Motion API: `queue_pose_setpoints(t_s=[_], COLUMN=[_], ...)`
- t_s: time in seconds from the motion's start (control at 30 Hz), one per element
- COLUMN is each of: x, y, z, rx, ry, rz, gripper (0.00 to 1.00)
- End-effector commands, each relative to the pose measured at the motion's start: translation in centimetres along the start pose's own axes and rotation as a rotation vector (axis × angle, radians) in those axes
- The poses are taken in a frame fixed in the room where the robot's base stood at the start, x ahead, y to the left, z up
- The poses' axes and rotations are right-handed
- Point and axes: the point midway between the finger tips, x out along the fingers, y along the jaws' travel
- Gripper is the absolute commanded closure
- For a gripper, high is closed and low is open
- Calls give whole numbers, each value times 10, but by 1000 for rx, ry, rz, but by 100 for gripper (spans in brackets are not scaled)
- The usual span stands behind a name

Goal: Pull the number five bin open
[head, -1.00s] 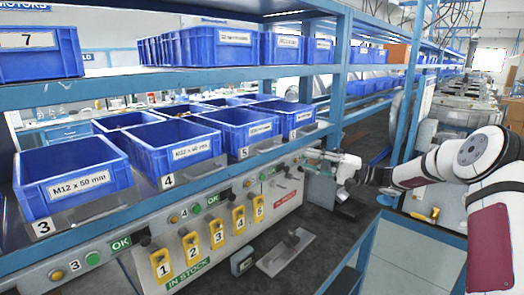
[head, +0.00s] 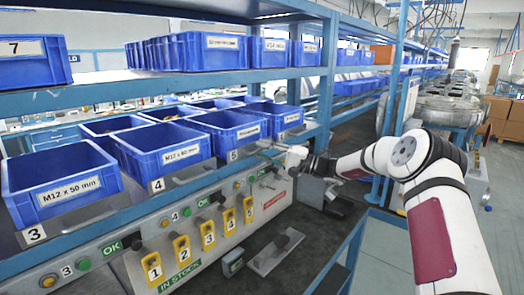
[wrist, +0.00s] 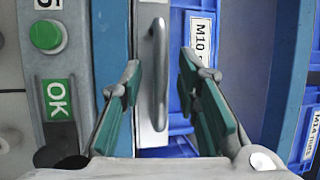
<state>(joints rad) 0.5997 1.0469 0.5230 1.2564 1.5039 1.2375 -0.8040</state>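The number five bin (head: 226,132) is a blue bin with a white label on the shelf, right of the number four bin. The number 5 plate (head: 233,155) shows at the shelf edge below it. In the wrist view, a blue bin with an M10 label (wrist: 199,42) lies behind a vertical metal handle (wrist: 158,75) on a pale plate. My gripper (wrist: 160,66) is open, with one green-padded finger on each side of the handle in the picture. I cannot tell whether the fingers reach around it. In the head view, my gripper (head: 272,149) is at the shelf edge, right of the 5 plate.
The number three (head: 62,182) and four (head: 162,152) bins stand further left. Below the shelf are yellow numbered tags (head: 208,236) and knobs. The wrist view shows a green button (wrist: 45,37) and an OK sign (wrist: 57,99). A blue upright (head: 326,85) stands close right.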

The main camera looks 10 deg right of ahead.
Motion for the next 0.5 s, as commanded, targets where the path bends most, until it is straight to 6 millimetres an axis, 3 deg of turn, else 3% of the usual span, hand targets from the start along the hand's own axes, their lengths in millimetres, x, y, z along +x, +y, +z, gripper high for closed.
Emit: queue_pose_setpoints(t_s=[0.4,0.5], x=[8,8], y=[0,0], z=[0,0], rx=[1,1], ry=[1,0], rz=[1,1], gripper=[70,93])
